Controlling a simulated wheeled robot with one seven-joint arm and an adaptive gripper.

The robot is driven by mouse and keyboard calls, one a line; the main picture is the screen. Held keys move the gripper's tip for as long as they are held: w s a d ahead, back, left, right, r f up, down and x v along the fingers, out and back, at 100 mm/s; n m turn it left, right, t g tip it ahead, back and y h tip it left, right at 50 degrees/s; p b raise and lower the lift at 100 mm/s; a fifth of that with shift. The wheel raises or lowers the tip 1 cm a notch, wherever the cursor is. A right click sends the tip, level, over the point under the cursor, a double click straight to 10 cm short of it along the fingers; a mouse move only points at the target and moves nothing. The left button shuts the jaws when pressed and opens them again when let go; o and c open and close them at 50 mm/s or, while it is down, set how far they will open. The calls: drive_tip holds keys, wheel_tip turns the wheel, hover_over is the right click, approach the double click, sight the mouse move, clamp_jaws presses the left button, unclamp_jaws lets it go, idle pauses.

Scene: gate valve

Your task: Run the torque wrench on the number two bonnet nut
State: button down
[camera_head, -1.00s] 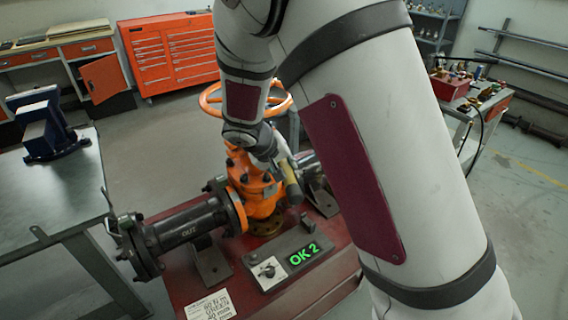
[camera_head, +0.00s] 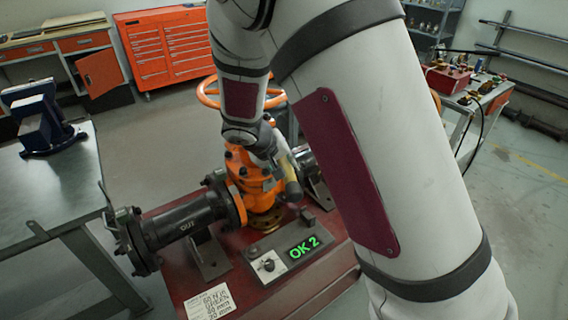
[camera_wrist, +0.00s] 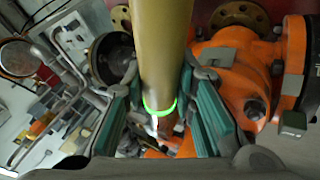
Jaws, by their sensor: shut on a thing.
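My gripper (camera_wrist: 160,105) is shut on the torque wrench (camera_wrist: 164,45), a tan cylinder with a glowing green ring, gripped between teal finger pads in the wrist view. In the head view the wrench (camera_head: 291,176) is a small pale yellow rod with a dark end, beside the orange gate valve (camera_head: 243,170). The valve's orange body also shows at the right of the wrist view (camera_wrist: 235,70). The wrench's working end and the number two bonnet nut cannot be made out, so contact between them cannot be told. A display (camera_head: 303,249) reads "OK 2" in green.
A steel table with a blue vise (camera_head: 42,118) is left.

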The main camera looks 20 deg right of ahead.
drive_tip(key=shift+f+b, duration=1)
drive_tip(key=shift+f, duration=0.45)
drive_tip(key=shift+f+b, duration=0.65)
drive_tip(key=shift+b, duration=0.1)
idle(2.0)
drive_tip(key=shift+r, duration=0.3)
idle(0.8)
drive_tip(key=shift+r, duration=0.2)
idle(0.3)
